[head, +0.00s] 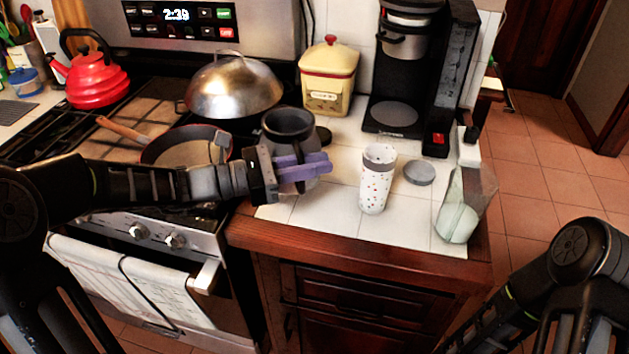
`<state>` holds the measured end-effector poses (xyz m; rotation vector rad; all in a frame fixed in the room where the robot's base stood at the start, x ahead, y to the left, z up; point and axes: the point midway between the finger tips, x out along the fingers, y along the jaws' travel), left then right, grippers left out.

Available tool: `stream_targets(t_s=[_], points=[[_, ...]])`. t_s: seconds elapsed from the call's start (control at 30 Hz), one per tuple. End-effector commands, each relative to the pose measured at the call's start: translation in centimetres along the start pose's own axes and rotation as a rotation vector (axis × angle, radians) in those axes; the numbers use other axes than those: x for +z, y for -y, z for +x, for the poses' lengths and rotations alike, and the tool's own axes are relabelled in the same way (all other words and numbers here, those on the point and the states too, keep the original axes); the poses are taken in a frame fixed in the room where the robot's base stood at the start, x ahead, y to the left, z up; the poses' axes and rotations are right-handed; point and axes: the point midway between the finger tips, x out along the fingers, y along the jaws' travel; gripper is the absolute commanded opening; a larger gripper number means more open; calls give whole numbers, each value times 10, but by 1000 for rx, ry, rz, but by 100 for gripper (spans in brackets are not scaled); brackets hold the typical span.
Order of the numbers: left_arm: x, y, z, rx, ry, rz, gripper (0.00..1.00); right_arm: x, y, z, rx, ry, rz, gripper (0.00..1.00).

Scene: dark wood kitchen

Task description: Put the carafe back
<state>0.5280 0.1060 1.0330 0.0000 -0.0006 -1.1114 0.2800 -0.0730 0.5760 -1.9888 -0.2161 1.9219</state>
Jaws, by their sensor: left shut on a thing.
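The carafe (290,124) is a dark pot with a wide round opening, at the left end of the white tiled counter beside the stove. My left gripper (303,168), with purple fingers, is shut on it from the front left. The fingers hide part of its body, and I cannot tell whether its base touches the counter. The black coffee maker (440,75) stands at the back right of the counter, with a round plate (393,114) at its base that is bare. Only the arm of my right side shows at the lower right; its gripper is out of frame.
A speckled cup (376,182), a grey lid (419,173) and a clear container (464,205) stand on the right of the counter. A yellow canister (328,78) is behind the carafe. A pan (184,148), domed lid (234,87) and red kettle (95,80) are on the stove.

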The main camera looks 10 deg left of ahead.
Motion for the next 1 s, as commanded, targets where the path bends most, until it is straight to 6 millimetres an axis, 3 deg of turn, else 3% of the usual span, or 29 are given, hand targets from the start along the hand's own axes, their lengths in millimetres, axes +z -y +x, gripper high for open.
stream_targets(t_s=[0.37,0.73,0.77,1.0], points=[[-40,0,0,-1,3,0,0,0,2,-5,0,0,0,36],[-45,0,0,-1,3,4,0,0,1,-3,0,0,0,36],[-47,0,0,1,0,-1,15,0,1,-3,0,0,0,36],[-46,0,0,1,0,0,35,0,1,-3,0,0,0,36]])
